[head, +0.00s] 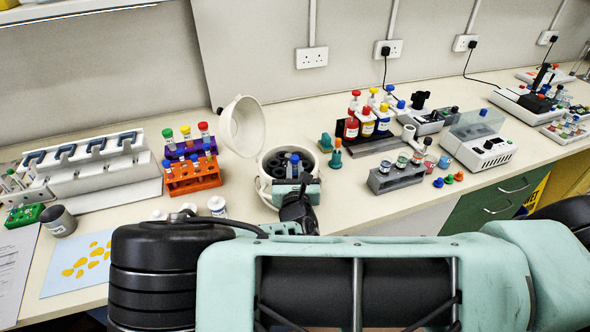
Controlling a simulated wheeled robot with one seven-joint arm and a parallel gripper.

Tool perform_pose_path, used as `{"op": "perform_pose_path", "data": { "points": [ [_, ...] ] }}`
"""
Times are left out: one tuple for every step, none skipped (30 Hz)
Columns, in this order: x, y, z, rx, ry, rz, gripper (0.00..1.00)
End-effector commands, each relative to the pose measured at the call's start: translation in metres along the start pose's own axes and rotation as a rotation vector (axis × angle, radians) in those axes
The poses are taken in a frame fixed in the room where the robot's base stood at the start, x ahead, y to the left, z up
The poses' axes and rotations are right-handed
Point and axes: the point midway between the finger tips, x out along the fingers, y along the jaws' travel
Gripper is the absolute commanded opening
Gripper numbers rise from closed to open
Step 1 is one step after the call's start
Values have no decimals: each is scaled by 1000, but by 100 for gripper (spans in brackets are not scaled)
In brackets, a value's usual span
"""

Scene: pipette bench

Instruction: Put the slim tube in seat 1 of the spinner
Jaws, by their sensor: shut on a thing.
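The spinner (262,188) is a round white machine with a dark rotor inside. Its white lid (243,127) stands open at the left. A slim tube (294,166) with a blue cap shows upright over the rotor. My gripper (296,184) is at the spinner's front edge, shut on the slim tube, seen from behind. My gripper and wrist cover the tube's lower part and the front of the rotor. I cannot tell whether the tube is inside a seat or above one, nor which seat is seat 1.
An orange rack (193,185) and a purple rack with capped tubes stand left of the spinner. A grey block (396,178) with jars and a small teal stand (335,160) are to its right. Colored bottles (351,127) stand behind. Small white-capped jars are close to my arm.

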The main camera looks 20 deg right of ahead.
Motion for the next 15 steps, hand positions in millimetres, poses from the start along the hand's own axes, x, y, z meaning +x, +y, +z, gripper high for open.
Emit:
{"op": "perform_pose_path", "data": {
  "points": [
    [0, 0, -2, 0, 0, 0, 0],
    [0, 0, -2, 0, 0, 0, 0],
    [0, 0, -2, 0, 0, 0, 0],
    [0, 0, -2, 0, 0, 0, 0],
    [0, 0, -2, 0, 0, 0, 0],
    [0, 0, -2, 0, 0, 0, 0],
    [0, 0, -2, 0, 0, 0, 0],
    [0, 0, -2, 0, 0, 0, 0],
    [0, 0, -2, 0, 0, 0, 0],
    [0, 0, -2, 0, 0, 0, 19],
    [0, 0, -2, 0, 0, 0, 27],
    [0, 0, -2, 0, 0, 0, 38],
    [0, 0, -2, 0, 0, 0, 39],
    [0, 0, -2, 0, 0, 0, 39],
    [0, 0, -2, 0, 0, 0, 39]
  ]
}}
